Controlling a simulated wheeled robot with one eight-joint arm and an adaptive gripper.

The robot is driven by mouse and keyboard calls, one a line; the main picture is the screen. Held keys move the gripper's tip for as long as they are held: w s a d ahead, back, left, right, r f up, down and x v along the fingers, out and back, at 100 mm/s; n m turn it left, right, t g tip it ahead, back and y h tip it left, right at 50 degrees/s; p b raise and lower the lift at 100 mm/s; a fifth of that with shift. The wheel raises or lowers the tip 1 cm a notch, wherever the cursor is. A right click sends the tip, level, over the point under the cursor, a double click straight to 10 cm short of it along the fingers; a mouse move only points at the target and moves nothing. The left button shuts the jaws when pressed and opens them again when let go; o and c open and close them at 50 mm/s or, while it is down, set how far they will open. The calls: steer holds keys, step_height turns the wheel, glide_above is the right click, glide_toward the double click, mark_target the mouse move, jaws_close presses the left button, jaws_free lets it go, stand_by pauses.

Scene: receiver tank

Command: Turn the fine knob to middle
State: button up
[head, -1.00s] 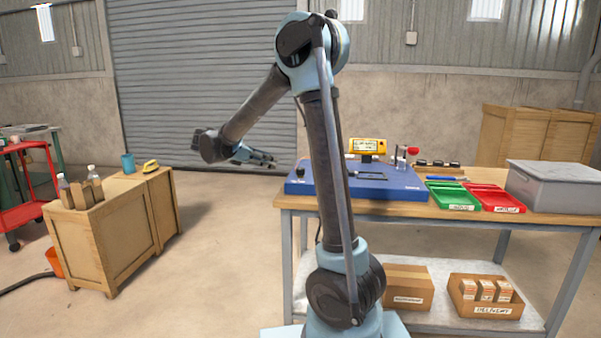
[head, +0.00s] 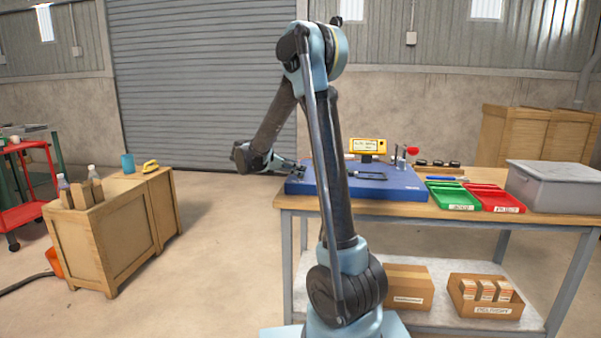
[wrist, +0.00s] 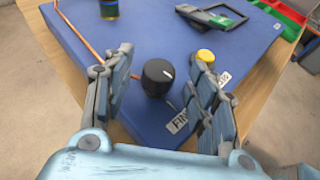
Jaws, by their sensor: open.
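The fine knob (wrist: 157,77) is a black round knob with a white pointer mark on the blue panel (wrist: 85,35). In the wrist view it sits between my open fingers, with space on both sides. My gripper (wrist: 160,88) is open and empty, pointing down at the knob. In the head view my gripper (head: 297,170) is over the left end of the blue panel (head: 400,193). The knob cannot be made out there.
A yellow button (wrist: 205,55) is close to my right finger. A copper-coloured tube (wrist: 85,45) runs along the panel on the left. A yellow meter (head: 368,147), a green tray (head: 454,197), a red tray (head: 496,199) and a grey bin (head: 553,187) stand on the bench.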

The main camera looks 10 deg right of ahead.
steer(key=shift+x, duration=1.45)
steer(key=c, duration=1.1)
steer(key=shift+m+g, duration=0.8)
steer(key=o, duration=1.1)
